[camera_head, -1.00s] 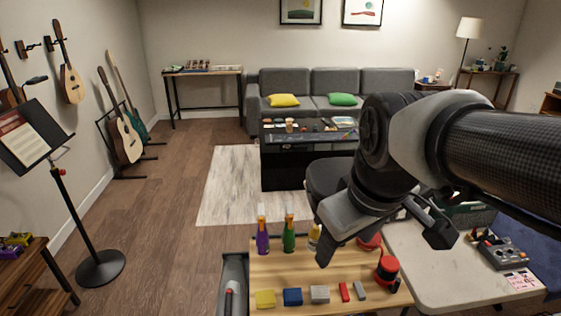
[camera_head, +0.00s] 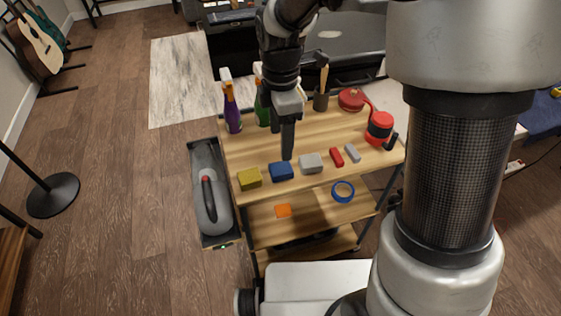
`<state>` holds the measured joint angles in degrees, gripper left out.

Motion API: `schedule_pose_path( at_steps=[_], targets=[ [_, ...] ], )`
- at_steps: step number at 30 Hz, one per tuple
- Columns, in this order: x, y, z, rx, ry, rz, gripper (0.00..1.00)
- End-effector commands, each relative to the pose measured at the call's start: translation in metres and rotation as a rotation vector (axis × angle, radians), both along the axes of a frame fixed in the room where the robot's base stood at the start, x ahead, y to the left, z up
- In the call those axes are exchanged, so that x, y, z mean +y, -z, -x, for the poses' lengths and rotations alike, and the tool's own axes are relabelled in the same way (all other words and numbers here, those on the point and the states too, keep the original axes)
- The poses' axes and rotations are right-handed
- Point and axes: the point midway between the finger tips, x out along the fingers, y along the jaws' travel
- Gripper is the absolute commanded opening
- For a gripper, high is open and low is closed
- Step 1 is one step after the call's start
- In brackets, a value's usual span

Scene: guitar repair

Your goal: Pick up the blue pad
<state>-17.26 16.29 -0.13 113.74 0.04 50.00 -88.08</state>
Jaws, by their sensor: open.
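The blue pad (camera_head: 282,172) lies on the wooden top of the cart (camera_head: 236,158), near its front edge. A yellow pad (camera_head: 250,179) is to its left and a grey pad (camera_head: 311,163) to its right. My gripper (camera_head: 287,155) points down just above and behind the blue pad in the picture. It is open and holds nothing. Only one finger shows clearly, so the exact gap to the pad cannot be told.
Purple (camera_head: 232,108) and green (camera_head: 262,108) spray bottles stand behind the pads. A red block (camera_head: 337,157), a small grey block (camera_head: 353,153) and a red-black tool (camera_head: 379,127) are at right. A lower shelf holds blue tape (camera_head: 343,191) and an orange block (camera_head: 284,210).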

Motion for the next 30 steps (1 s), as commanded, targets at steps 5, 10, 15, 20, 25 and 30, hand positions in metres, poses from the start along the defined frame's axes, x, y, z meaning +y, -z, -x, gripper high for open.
schedule_pose_path(
  at_steps=[5, 10, 15, 20, 25, 30],
  targets=[
    [0.000, 0.040, 0.001, 0.003, 0.001, 0.001, 0.61],
    [0.000, 0.057, 0.000, 0.001, 0.001, 0.000, 0.61],
    [0.000, 0.065, -0.001, 0.000, 0.003, 0.000, 0.61],
    [0.000, 0.085, -0.005, 0.002, 0.002, 0.001, 0.61],
    [0.000, 0.109, -0.008, 0.002, 0.002, 0.001, 0.61],
    [0.000, 0.111, -0.008, -0.001, 0.003, 0.000, 0.61]
  ],
)
